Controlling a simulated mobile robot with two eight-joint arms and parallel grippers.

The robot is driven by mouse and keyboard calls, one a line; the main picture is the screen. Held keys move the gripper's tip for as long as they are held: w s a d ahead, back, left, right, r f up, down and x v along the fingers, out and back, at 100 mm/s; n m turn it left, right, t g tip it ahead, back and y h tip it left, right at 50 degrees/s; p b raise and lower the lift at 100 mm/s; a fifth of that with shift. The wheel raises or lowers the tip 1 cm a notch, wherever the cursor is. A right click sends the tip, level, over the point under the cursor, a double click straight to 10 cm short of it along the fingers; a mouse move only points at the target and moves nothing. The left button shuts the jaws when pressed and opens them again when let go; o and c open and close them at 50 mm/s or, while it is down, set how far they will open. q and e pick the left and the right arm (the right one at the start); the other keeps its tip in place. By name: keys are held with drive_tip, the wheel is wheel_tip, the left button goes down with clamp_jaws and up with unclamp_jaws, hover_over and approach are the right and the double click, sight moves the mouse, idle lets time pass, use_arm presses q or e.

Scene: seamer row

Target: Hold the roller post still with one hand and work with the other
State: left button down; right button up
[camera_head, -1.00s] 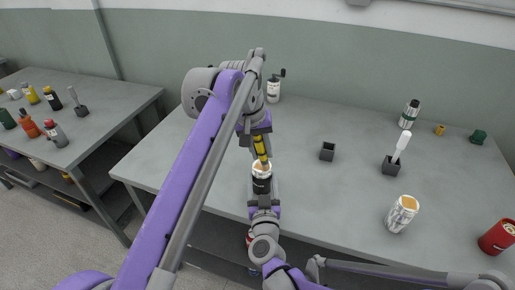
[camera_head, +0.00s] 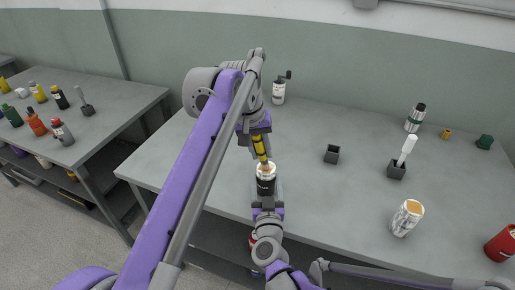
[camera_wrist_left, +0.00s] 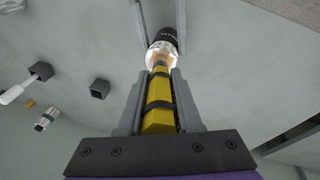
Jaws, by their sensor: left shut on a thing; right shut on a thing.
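My right gripper (camera_head: 267,192) is shut on an upright black cylinder with a pale top and copper-coloured upper face (camera_head: 266,180), which I take to be the roller post. It stands near the table's front edge and also shows in the left wrist view (camera_wrist_left: 163,38). My left gripper (camera_head: 261,151) is shut on a yellow tool with black bands (camera_wrist_left: 158,112). The tool's tip points down at the post's top and appears to touch it; the exact contact is too small to tell.
On the grey table (camera_head: 210,165) are a hand-cranked device (camera_head: 279,91), a small dark holder (camera_head: 332,155), a holder with a white-handled tool (camera_head: 397,171), a labelled can (camera_head: 406,218) and a red can (camera_head: 501,244). A side table (camera_head: 105,100) holds several bottles.

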use_arm(q)
drive_tip(key=shift+s+d, duration=0.3)
drive_tip(key=shift+d, duration=0.35)
drive_tip(key=shift+w+a, duration=0.55)
drive_tip(key=shift+w, duration=0.2)
drive_tip(key=shift+w+a, duration=0.5)
drive_tip(key=shift+w, duration=0.2)
drive_tip(key=shift+s+d, duration=0.35)
drive_tip(key=shift+d, duration=0.4)
drive_tip(key=shift+s+d, duration=0.3)
drive_tip(key=shift+d, duration=0.4)
drive_tip(key=shift+w+a, duration=0.35)
drive_tip(key=shift+a, duration=0.4)
drive_tip(key=shift+w+a, duration=0.3)
drive_tip(key=shift+a, duration=0.45)
drive_tip(key=shift+s+d, duration=0.35)
drive_tip(key=shift+d, duration=0.4)
drive_tip(key=shift+s+d, duration=0.3)
drive_tip(key=shift+d, duration=0.45)
drive_tip(key=shift+w+a, duration=0.35)
drive_tip(key=shift+a, duration=0.4)
drive_tip(key=shift+w+a, duration=0.3)
drive_tip(key=shift+a, duration=0.4)
drive_tip(key=shift+s+d, duration=0.55)
drive_tip(key=shift+s, duration=0.2)
